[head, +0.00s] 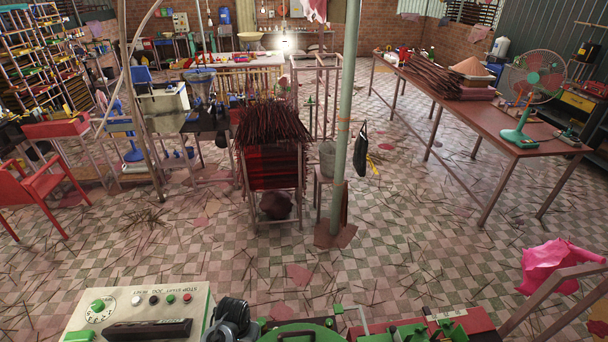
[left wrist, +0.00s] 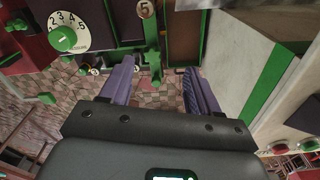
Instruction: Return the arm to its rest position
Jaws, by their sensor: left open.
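My left gripper (left wrist: 160,78) shows in the left wrist view with its two purple fingers apart and nothing between them. Patterned floor and dark machine parts lie beyond the fingertips. A pressure dial (left wrist: 65,38) with a green knob is at the upper left of that view, apart from the fingers. I cannot make out my left gripper in the head view. My right gripper is in neither view.
In the head view a control panel (head: 140,312) with a dial and several buttons is at the bottom left. Green and red machine parts (head: 440,325) line the bottom edge. A green pole (head: 347,120) rises beyond, and a long table (head: 455,95) stands at right. Littered floor lies between.

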